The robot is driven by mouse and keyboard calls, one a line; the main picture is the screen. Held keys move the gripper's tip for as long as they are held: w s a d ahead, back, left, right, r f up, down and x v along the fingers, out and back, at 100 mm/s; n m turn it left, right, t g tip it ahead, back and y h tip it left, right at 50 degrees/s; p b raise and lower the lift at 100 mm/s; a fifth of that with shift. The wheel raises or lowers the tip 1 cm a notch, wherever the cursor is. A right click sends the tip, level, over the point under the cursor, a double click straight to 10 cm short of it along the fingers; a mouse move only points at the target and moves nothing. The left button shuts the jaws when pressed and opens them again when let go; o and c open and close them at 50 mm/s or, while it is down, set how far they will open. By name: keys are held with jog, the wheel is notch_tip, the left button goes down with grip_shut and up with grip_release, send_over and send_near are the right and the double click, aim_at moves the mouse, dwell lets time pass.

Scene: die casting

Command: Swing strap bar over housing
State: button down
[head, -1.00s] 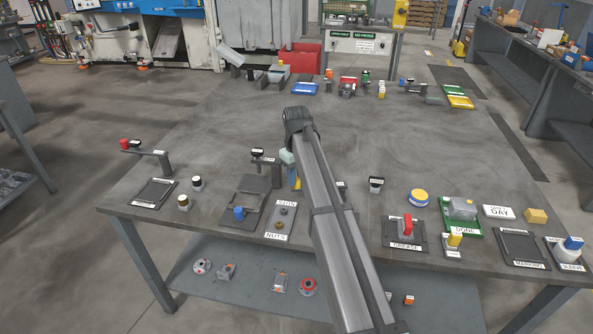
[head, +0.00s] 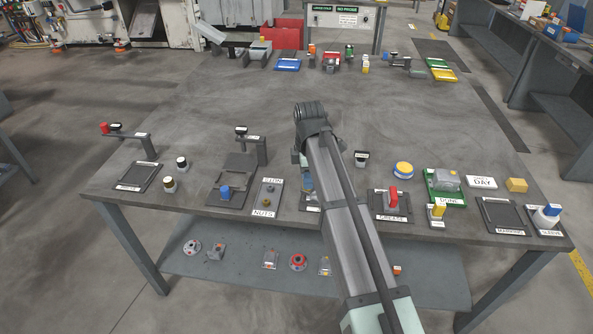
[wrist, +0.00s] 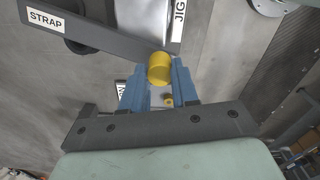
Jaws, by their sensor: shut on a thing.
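In the wrist view, a dark strap bar (wrist: 90,36) labelled STRAP runs in from the upper left. A yellow knob (wrist: 159,68) stands at its near end. My gripper (wrist: 160,84) has its blue fingers shut on this knob. A smooth silver-grey block (wrist: 142,14), probably the housing, shows beyond the bar, beside a white JIG label (wrist: 179,12). The bar's end lies close to the block's lower edge; I cannot tell how far it overlaps it. In the head view my arm hides the gripper, the knob and most of the jig.
In the head view, another bar with a red knob (head: 104,128) stands at the left, and a post with an arm (head: 262,150) left of my arm. A NUTS tray (head: 265,204), GREASE stand (head: 391,214) and green DONE tray (head: 432,188) are nearby. The table's middle is clear.

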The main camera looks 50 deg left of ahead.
jog(key=shift+w+d+n, duration=0.75)
jog(key=shift+d+n, duration=0.25)
jog(key=shift+d, duration=0.05)
jog(key=shift+w+d+n, duration=0.75)
jog(key=shift+d+n, duration=0.25)
jog(key=shift+d, duration=0.05)
jog(key=shift+w, duration=0.1)
jog(key=c, duration=0.8)
grip_release()
jog(key=shift+c, duration=0.2)
notch_tip(320, 180, up, 14)
jog(key=shift+f, duration=0.1)
